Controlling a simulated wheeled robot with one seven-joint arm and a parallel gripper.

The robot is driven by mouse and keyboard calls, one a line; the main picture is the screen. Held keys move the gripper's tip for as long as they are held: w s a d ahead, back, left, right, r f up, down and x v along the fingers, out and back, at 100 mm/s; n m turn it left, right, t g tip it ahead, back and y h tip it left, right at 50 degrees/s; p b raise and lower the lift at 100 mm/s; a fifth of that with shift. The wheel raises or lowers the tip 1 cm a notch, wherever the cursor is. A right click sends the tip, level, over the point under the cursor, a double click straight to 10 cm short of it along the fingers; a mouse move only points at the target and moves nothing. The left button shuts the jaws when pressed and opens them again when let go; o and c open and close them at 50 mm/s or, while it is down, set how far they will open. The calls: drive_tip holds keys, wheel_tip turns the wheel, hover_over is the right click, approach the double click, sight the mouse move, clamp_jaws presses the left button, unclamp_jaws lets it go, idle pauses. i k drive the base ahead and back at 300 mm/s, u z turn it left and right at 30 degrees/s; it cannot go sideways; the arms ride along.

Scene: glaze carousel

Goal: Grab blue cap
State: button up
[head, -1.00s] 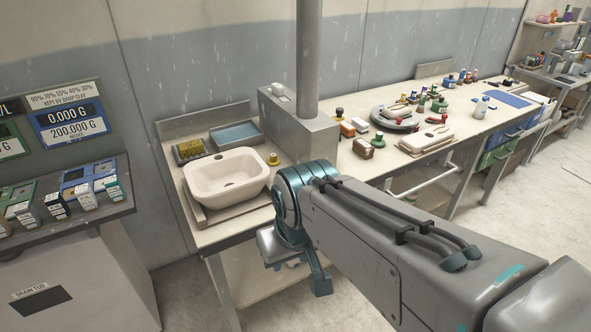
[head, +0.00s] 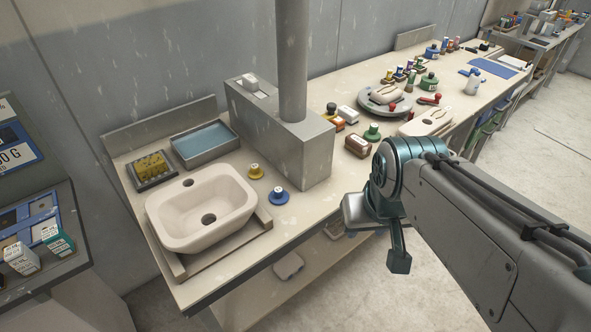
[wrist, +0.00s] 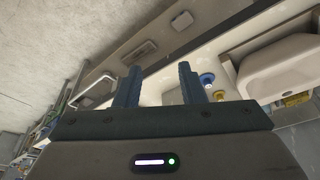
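The blue cap (head: 278,197) stands on the bench just right of the white sink, in front of the yellow cap (head: 255,171). In the wrist view the blue cap (wrist: 207,79) shows beyond and to the right of the fingers, with the yellow cap (wrist: 218,95) beside it. My gripper (wrist: 160,88) has its two blue fingers apart with nothing between them. It is away from the blue cap and touches nothing that I can see. In the head view my arm is right of the cap, and the fingers are not clearly visible.
The sink (head: 205,209) is left of the caps, and a grey box with a post (head: 283,150) rises behind them. A brown-and-white block (head: 357,145) and a green cap (head: 373,132) stand to the right. The bench front beside the blue cap is clear.

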sight(278, 197)
drive_tip(key=u, duration=0.2)
drive_tip(key=i, duration=0.7)
drive_tip(key=u, duration=0.45)
drive_tip(key=k, duration=0.5)
drive_tip(key=u, duration=0.35)
drive_tip(key=i, duration=0.4)
drive_tip(key=z, duration=0.45)
